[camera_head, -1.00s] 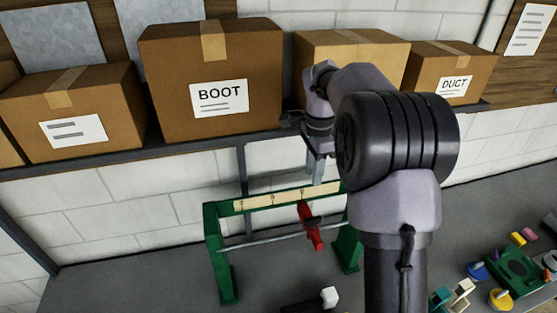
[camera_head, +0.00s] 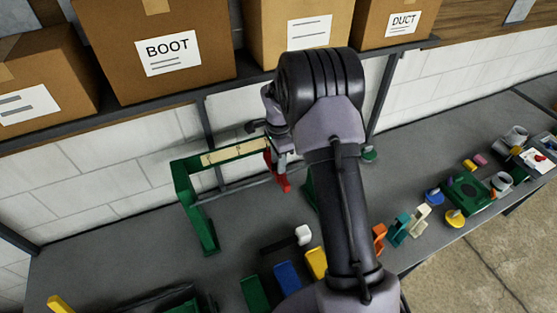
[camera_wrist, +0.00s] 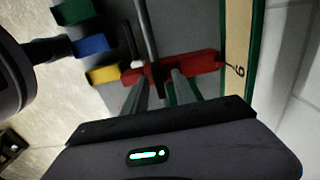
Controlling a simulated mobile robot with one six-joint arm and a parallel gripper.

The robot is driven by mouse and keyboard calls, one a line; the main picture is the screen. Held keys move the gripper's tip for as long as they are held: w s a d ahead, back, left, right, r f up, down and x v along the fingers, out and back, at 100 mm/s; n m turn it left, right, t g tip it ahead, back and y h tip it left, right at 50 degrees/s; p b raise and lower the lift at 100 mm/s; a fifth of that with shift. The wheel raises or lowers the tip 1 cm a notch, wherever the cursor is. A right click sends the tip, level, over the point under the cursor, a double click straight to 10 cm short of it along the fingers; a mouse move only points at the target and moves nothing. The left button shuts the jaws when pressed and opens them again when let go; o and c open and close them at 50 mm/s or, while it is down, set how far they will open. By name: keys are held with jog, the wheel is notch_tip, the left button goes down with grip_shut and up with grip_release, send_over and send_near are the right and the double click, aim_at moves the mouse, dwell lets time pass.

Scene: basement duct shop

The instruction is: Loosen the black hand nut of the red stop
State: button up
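The red stop (camera_head: 285,183) hangs at the right part of the green frame (camera_head: 182,190), which carries a pale scale strip (camera_head: 222,156). In the wrist view the red stop (camera_wrist: 203,62) lies across the grey rod (camera_wrist: 146,30), its thin pointer near the 6 on the scale. My gripper (camera_wrist: 162,74) is over the stop, its two fingers apart with a gap between them. I cannot tell whether the fingertips touch the stop. My arm covers part of the frame's right side in the head view.
Yellow (camera_head: 316,263), blue (camera_head: 287,278) and green (camera_head: 255,293) blocks stand on the bench in front, near a white-headed tool (camera_head: 303,235). Cartons (camera_head: 150,50) fill the shelf above. A green fixture (camera_head: 468,192) with small parts sits right. Bare bench lies left of the frame.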

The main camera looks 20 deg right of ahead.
jog(key=shift+s, duration=0.1)
grip_shut()
jog(key=shift+f+n+b, duration=0.1)
jog(key=shift+n+b, duration=0.8)
jog(key=shift+n, duration=0.3)
jog(key=n+b, duration=0.1)
jog(key=n, duration=0.2)
jog(key=shift+n+b, duration=0.3)
jog(key=n+b, duration=0.1)
jog(key=n, duration=1)
jog(key=shift+n, duration=0.4)
